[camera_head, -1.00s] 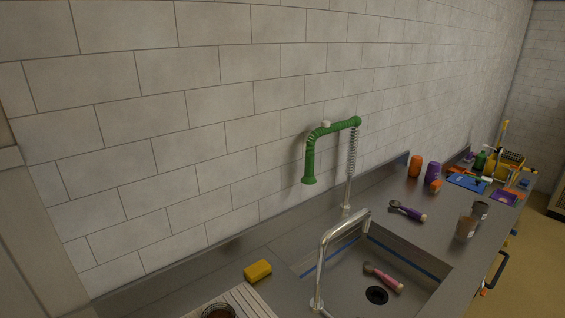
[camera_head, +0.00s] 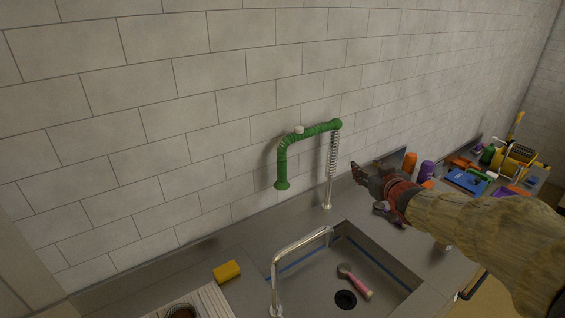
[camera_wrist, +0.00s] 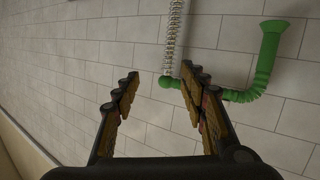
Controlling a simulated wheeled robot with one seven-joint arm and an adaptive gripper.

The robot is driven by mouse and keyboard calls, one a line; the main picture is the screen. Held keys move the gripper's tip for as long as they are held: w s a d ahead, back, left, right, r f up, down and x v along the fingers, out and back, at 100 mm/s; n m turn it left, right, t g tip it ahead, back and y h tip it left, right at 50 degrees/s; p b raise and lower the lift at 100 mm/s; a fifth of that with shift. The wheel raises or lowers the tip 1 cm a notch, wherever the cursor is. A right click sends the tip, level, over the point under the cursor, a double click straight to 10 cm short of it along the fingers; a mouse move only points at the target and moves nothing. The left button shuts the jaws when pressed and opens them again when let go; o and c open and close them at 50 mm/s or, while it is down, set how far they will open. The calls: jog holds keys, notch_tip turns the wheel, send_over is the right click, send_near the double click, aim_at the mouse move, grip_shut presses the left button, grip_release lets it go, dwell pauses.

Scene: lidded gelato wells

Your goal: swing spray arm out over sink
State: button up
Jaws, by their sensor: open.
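The green spray arm (camera_head: 308,133) sits on top of a spring-wrapped post (camera_head: 331,168) behind the sink. It points left along the wall, and its nozzle end hangs down at the left, clear of the basin. The sink (camera_head: 325,285) is in front of it. My gripper (camera_head: 356,172) is to the right of the post in the head view, open and empty. In the wrist view my gripper (camera_wrist: 165,82) has its fingers spread, with the green spray arm (camera_wrist: 238,95) beyond and to the right of them. I see no contact.
A chrome faucet (camera_head: 296,246) arches at the sink's front left. A pink-handled tool (camera_head: 355,282) lies in the basin. A yellow sponge (camera_head: 227,272) is on the left counter. Orange and purple containers (camera_head: 427,169) and other clutter stand at the right. The wall is close behind the spray arm.

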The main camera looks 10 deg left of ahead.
jog(key=w+a+f+n+g+y+p, duration=0.1)
jog(key=w+a+n+y+p, duration=0.15)
jog(key=a, duration=0.25)
jog(key=w+a+f+n+y+p, duration=0.1)
jog(key=w+a+f+y, duration=0.15)
jog(key=a, duration=0.35)
jog(key=n+g+y+p, duration=0.3)
jog(key=g+y, duration=0.2)
jog(key=y, duration=0.1)
send_near(282, 170)
jog(key=w+a+f, duration=0.2)
jog(key=w, duration=0.1)
jog(key=x, duration=0.7)
jog(key=shift+a+r+b, duration=0.3)
jog(key=shift+a, duration=0.2)
jog(key=c, duration=0.3)
jog(key=c, duration=0.8)
grip_shut()
